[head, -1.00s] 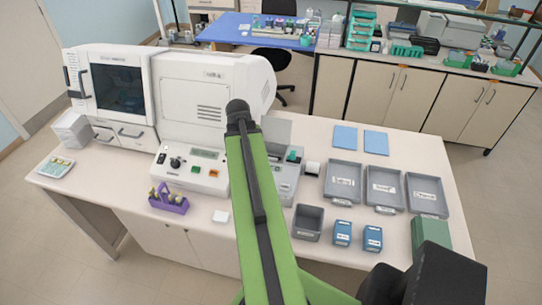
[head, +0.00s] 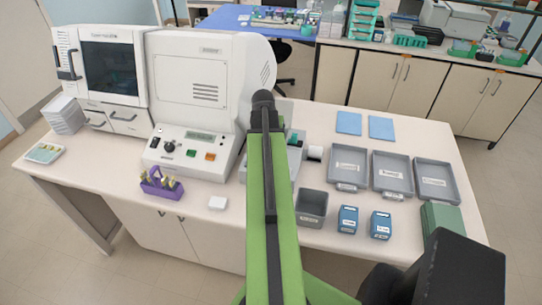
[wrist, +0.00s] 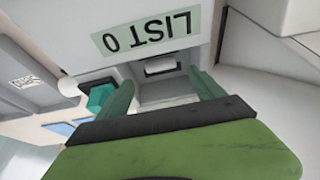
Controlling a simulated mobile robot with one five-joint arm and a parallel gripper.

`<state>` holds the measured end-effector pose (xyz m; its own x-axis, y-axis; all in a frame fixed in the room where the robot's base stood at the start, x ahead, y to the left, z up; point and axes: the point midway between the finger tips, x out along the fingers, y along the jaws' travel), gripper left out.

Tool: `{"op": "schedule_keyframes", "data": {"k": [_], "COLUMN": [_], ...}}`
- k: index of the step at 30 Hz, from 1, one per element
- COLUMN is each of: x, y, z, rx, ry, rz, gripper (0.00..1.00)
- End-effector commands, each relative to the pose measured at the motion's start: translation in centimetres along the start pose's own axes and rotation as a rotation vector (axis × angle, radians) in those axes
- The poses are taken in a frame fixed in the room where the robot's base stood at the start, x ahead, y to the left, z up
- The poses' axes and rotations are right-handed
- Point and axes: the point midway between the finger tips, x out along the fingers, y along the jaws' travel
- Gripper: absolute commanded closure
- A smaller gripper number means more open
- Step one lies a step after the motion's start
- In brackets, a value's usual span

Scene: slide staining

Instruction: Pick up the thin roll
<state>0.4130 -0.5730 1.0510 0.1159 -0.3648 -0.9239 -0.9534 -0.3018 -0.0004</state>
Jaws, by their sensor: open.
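In the wrist view, a small white piece with rounded ends (wrist: 160,65) lies in a grey recess between my fingers; it may be the thin roll, but I cannot be sure. My gripper (wrist: 165,92) is open, with its two teal fingers apart on either side of the recess and nothing visibly held. A white, roll-like end (wrist: 68,86) shows left of the fingers. In the head view, my green arm hides my gripper and part of the grey device (head: 282,172). A small white item (head: 314,152) stands right of that device.
A teal block (wrist: 101,96) is close to the left finger. Grey trays (head: 347,168) stand right, a grey bin (head: 312,206) in front, and a white machine (head: 210,85) at left.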

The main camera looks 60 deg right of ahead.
Motion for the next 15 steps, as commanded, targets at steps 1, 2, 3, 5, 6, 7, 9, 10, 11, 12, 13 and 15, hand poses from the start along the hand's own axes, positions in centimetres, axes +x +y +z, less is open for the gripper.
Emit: {"op": "schedule_keyframes", "data": {"k": [1, 2, 3, 5, 6, 7, 9, 10, 11, 12, 13, 15], "x": [1.1, 1.1, 1.1, 0.9, 1.0, 1.2, 2.1, 2.5, 3.1, 3.9, 4.4, 5.7], "y": [0.0, 0.0, 0.0, 0.0, 0.0, 0.0, 0.0, 0.0, 0.0, 0.1, 0.1, 0.1], "z": [0.1, 0.1, 0.0, 0.0, 0.0, 0.0, 0.1, 0.2, 0.3, 0.3, 0.4, 0.4], "rx": [0.0, 0.0, 0.0, 0.0, 0.0, -0.001, -0.001, 0.0, 0.0, -0.001, -0.001, 0.0], "ry": [0.0, 0.0, 0.0, 0.0, 0.0, 0.0, 0.0, 0.0, 0.0, 0.0, 0.0, 0.001], "rz": [0.0, 0.0, 0.0, 0.0, 0.0, 0.0, 0.0, 0.0, 0.0, 0.0, 0.0, -0.001], "gripper": [0.22, 0.22, 0.22, 0.22, 0.22, 0.22, 0.22, 0.22, 0.22, 0.22, 0.22, 0.22]}}
